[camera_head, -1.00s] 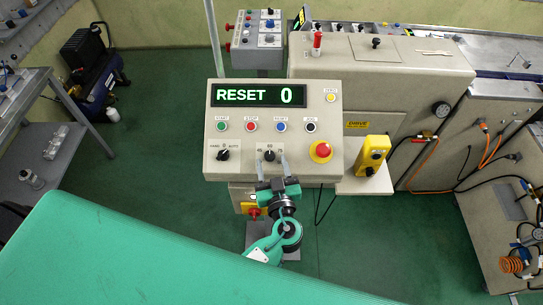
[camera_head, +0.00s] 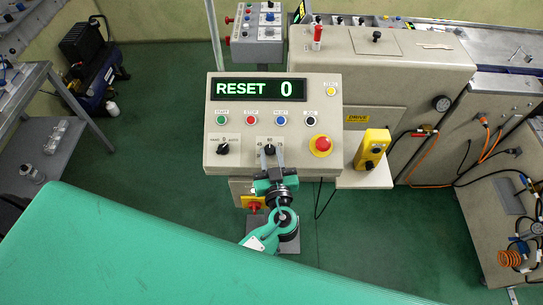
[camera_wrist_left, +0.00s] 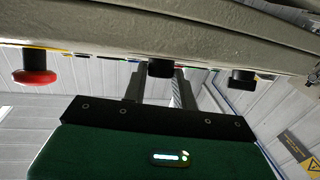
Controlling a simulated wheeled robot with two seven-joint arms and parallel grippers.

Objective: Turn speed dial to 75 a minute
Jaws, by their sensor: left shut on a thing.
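The speed dial (camera_head: 270,150) is a small black knob at the lower middle of the beige control panel (camera_head: 228,171), with the marks 45, 60 and 75 around it. My left gripper (camera_head: 271,157) reaches up from below and is shut on the dial, one finger on each side. The left wrist view shows the dial (camera_wrist_left: 160,68) as a dark knob between the two grey fingers (camera_wrist_left: 157,86). The fingers partly hide the dial, and I cannot tell exactly where its pointer stands. The display (camera_head: 258,89) reads "RESET 0". My right gripper is not in view.
A black mode switch (camera_head: 223,148) is left of the dial, and a red emergency button (camera_head: 321,145) is to its right. A row of coloured buttons (camera_head: 251,117) runs above. A yellow pendant (camera_head: 373,148) stands on a shelf at the right.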

